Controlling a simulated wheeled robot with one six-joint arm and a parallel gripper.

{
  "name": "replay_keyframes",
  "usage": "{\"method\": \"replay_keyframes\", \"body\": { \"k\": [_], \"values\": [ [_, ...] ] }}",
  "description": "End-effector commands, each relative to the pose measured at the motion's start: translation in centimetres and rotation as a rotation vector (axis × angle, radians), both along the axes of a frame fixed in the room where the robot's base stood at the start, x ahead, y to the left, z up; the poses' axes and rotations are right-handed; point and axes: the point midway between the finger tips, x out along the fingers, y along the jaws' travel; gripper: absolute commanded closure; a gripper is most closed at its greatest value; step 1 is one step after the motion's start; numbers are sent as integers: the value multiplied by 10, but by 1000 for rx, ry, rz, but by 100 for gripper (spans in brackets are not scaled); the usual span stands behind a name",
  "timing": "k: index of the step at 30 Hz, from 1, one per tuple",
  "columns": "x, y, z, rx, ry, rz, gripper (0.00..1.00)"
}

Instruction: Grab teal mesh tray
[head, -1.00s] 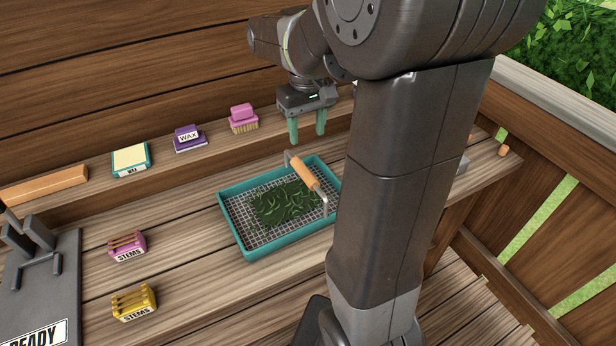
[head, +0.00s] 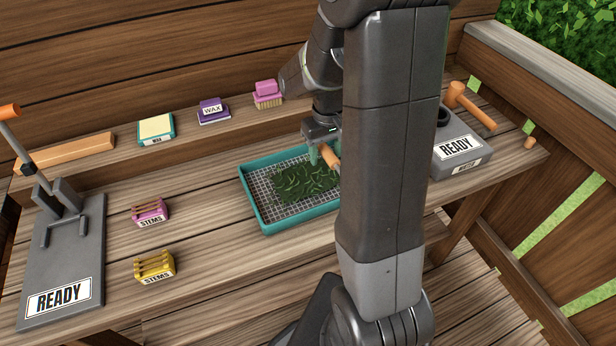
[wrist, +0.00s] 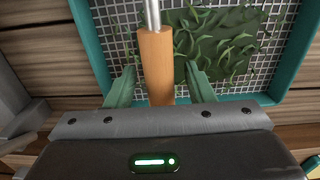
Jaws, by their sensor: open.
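The teal mesh tray (head: 290,223) sits on the wooden bench, with a pile of green leaves (head: 305,182) on its mesh. In the wrist view the tray (wrist: 285,90) fills the upper right. A handle with an orange-brown wooden grip (head: 331,158) and a metal rod stands over the tray's far side. My gripper (head: 320,156) is low at this handle. In the wrist view my gripper (wrist: 160,82) is open, with one teal finger on each side of the wooden grip (wrist: 157,65). I cannot tell whether the fingers touch it. My arm hides the tray's right end.
A grey READY stand (head: 62,262) is at left. Pink (head: 150,212) and yellow (head: 155,267) STEMS boxes sit left of the tray. A purple WAX block (head: 213,110) and pink brush (head: 267,95) lie behind.

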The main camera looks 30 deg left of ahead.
Motion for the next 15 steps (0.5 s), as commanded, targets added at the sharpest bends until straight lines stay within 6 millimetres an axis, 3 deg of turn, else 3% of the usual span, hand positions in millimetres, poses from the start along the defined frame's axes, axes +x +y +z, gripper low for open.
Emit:
{"method": "replay_keyframes", "body": {
  "k": [7,14,15],
  "values": [
    [0,0,-2,0,0,0,53],
    [0,0,-1,0,0,0,99],
    [0,0,-1,0,0,0,100]
  ]
}}
